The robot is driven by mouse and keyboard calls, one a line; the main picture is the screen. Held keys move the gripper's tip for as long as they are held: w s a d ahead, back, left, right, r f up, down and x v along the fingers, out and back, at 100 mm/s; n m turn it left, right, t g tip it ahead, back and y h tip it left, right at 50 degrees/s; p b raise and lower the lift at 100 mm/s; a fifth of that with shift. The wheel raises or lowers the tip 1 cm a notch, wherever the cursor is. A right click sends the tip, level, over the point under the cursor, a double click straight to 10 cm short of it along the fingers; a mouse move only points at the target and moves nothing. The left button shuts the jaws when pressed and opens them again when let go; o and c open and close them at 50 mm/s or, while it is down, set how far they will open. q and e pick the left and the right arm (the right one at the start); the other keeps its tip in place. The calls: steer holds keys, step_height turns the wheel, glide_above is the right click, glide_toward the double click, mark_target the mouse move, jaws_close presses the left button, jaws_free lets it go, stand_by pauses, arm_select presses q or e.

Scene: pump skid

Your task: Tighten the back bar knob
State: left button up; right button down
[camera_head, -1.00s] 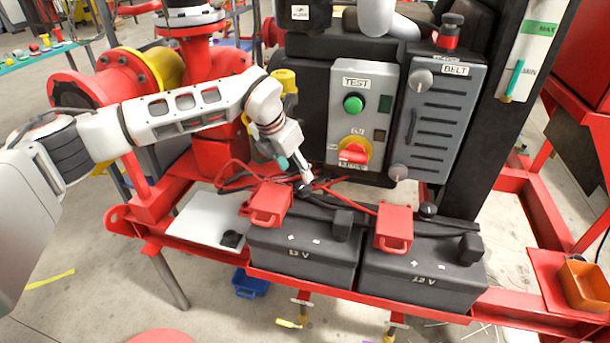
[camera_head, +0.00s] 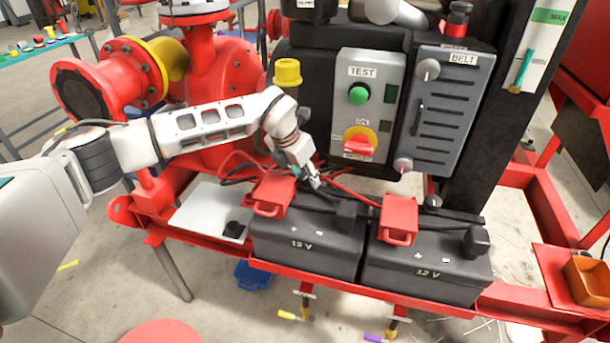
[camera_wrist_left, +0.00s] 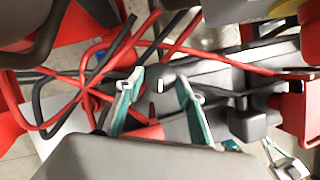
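A round black knob (camera_wrist_left: 160,80) with a white mark sits between the two teal-and-white fingertips of my left gripper (camera_wrist_left: 161,90) in the left wrist view. The fingers stand apart on either side of it; a narrow gap seems to show, and I cannot tell whether they touch it. In the head view my left gripper (camera_head: 314,181) points down at the back of the left battery, and the knob there is largely hidden. A second black knob (camera_head: 432,202) shows behind the right battery.
Two black 12 V batteries (camera_head: 305,246) with red terminal covers (camera_head: 398,219) sit on a red frame. Red and black cables lie close around my left gripper. The grey control box (camera_head: 365,105) and belt guard (camera_head: 440,110) rise behind. A white plate (camera_head: 207,212) lies left.

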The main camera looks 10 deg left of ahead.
arm_select(q)
steer(key=c, duration=0.5)
steer(key=shift+r+n+p, duration=0.3)
steer(key=shift+n+p, duration=0.1)
steer(key=shift+p, duration=0.35)
steer(key=shift+d+y, duration=0.1)
steer(key=shift+y, duration=0.2)
steer(key=shift+f+n, duration=0.2)
steer(key=shift+n, duration=0.1)
steer(key=o, duration=1.1)
steer(key=v, duration=1.2)
steer(key=shift+s+f, duration=0.1)
steer(key=shift+s, duration=0.05)
arm_select(e)
steer(key=shift+s+a+r, duration=0.25)
steer(key=shift+s+r, duration=0.15)
steer(key=shift+r, duration=0.05)
